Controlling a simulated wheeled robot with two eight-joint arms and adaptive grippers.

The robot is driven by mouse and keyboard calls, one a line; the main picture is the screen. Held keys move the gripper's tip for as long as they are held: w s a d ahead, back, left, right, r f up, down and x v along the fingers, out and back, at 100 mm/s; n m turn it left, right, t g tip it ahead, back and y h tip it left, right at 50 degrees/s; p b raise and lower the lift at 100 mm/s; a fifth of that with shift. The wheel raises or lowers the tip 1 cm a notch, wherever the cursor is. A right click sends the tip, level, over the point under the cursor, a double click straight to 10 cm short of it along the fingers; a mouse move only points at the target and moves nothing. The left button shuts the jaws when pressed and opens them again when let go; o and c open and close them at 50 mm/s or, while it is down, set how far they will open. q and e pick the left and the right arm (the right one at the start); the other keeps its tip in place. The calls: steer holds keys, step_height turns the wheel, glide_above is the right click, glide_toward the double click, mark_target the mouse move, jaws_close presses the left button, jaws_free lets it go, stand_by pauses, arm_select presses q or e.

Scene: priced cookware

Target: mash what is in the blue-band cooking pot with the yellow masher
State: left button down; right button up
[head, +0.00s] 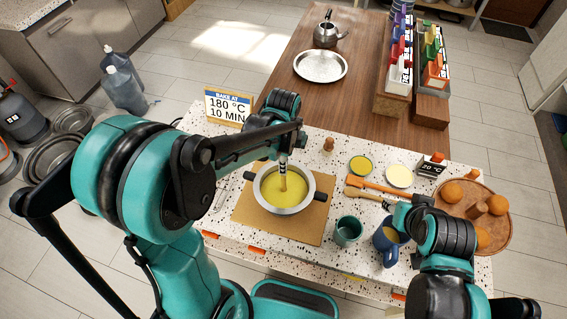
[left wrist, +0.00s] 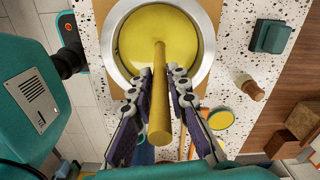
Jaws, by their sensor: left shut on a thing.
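The cooking pot (head: 262,203) stands on a tan board, with dark side handles and yellow contents. I cannot make out a blue band on it. It also shows in the left wrist view (left wrist: 112,62). My left gripper (head: 283,158) is above the pot, shut on the yellow masher (head: 283,184). In the left wrist view both fingers (left wrist: 160,78) press on the masher's yellow shaft (left wrist: 159,105). The shaft's far end reaches over the yellow contents; the masher's head is hidden, apparently below the surface.
The tan board (head: 305,228) lies on a speckled counter. A teal cup (head: 347,231) and a blue mug (head: 389,245) stand right of the pot. Orange and wooden utensils (head: 375,187), small bowls and a fruit tray (head: 466,222) lie farther right. A sign (head: 228,107) stands behind.

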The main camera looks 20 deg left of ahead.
arm_select(q)
steer(key=r+p, duration=0.1)
steer(key=r, duration=0.1)
steer(key=s+r+p, duration=0.1)
steer(key=shift+a+r+p, duration=0.1)
steer(key=shift+a+p, duration=0.2)
steer(key=shift+a, duration=0.1)
steer(key=shift+r, duration=0.1)
step_height(320, 180, up, 6)
steer(key=p, duration=0.4)
steer(key=shift+r+p, duration=0.15)
steer(key=shift+p, duration=0.25)
stand_by(0.5)
